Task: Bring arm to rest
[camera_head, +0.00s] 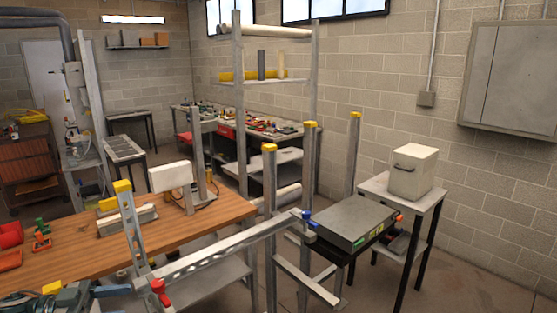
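I cannot make out either of my grippers or arms in the head view. A flat grey unit (350,222) with blue, red, green and yellow fittings lies on a dark support right of the middle. It may be a tankless heater, but I cannot tell. A pale box with a dark handle (412,172) stands on a small grey table (428,200) to its right.
A wooden workbench (195,228) fills the left foreground, with red trays (10,235) and a metal bar frame (225,252) at its front. Yellow-capped posts (270,200) stand mid-view. A tall rack (241,120) is behind. Bare floor (470,270) shows at right.

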